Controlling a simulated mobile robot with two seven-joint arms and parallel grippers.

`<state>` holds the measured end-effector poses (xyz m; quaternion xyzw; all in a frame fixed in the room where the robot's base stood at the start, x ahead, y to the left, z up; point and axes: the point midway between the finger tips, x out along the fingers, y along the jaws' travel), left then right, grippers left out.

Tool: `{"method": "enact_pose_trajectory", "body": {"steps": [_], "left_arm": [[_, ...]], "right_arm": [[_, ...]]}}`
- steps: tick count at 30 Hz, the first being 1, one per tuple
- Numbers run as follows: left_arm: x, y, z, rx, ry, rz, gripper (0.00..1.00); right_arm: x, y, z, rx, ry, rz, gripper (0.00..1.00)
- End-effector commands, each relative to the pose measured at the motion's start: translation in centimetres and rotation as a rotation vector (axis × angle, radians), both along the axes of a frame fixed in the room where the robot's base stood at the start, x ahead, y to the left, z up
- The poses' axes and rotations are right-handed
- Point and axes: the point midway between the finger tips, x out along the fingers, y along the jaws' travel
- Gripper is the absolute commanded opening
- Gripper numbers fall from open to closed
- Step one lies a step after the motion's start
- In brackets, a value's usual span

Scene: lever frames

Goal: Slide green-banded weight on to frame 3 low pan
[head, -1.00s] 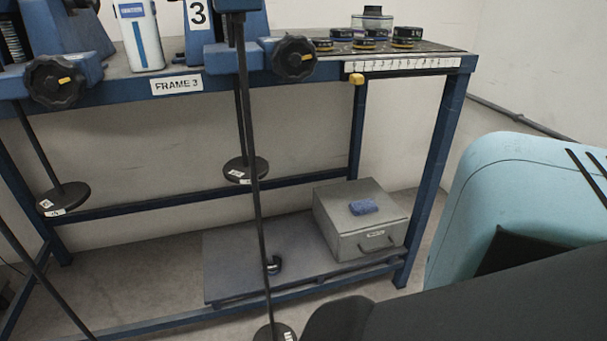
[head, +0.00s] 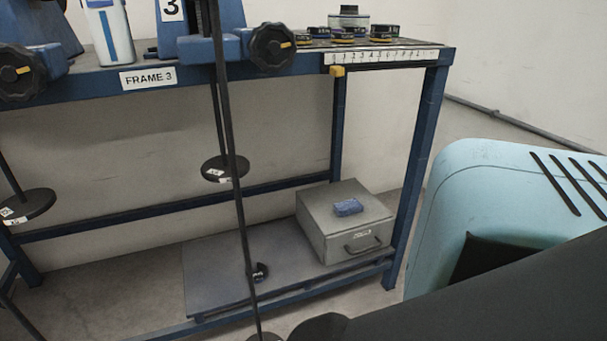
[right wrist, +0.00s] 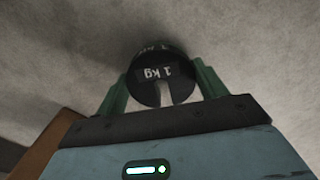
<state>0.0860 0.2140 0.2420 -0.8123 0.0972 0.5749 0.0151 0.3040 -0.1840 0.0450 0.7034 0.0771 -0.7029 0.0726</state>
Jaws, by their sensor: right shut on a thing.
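In the head view the FRAME 3 label (head: 148,78) is on the blue bench edge. A long dark rod runs down to a low disc pan (head: 265,337), cut off by the bottom edge. A higher disc pan (head: 225,169) hangs behind the rod. My left gripper is not in view.
Several dark weights (head: 384,33) stand on the bench top at right. A grey metal box (head: 325,230) with a blue sponge (head: 348,207) sits on the lower shelf (head: 215,265). A small black object (head: 260,272) shows near the rod. Another disc pan (head: 28,207) hangs at left.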

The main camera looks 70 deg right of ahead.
Motion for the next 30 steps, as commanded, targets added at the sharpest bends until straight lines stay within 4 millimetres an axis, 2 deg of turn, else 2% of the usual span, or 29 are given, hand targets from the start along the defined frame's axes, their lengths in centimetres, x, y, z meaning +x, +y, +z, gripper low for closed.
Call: {"method": "enact_pose_trajectory", "body": {"steps": [30], "left_arm": [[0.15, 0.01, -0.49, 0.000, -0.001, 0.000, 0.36]], "right_arm": [[0.05, 0.10, -0.88, 0.002, -0.001, 0.000, 0.19]]}}
